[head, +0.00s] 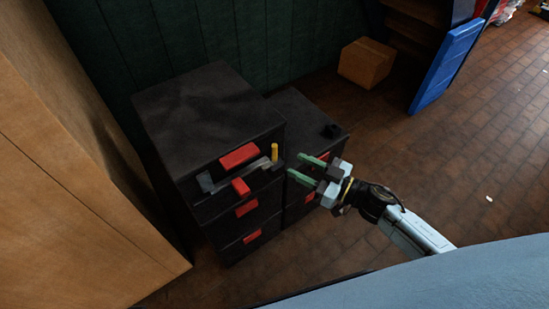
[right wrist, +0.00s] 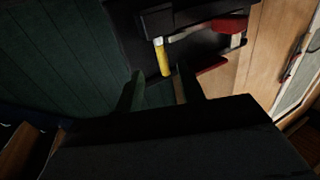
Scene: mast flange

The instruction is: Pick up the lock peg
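The lock peg looks to be the yellow peg (head: 275,152). It stands upright at the right end of a grey metal bar (head: 235,174) across the front of the taller black drawer cabinet (head: 205,105). In the right wrist view the yellow peg (right wrist: 163,60) shows just beyond and between my fingertips. My right gripper (head: 295,164) has green fingers, spread apart with nothing between them. It is just right of the peg, pointing at it, and not visibly touching it. My left gripper is not in view.
Red handles (head: 240,156) stick out in front. A wooden cabinet (head: 75,200) is close on the left. A cardboard box (head: 366,63) sits behind; brick floor lies open at right.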

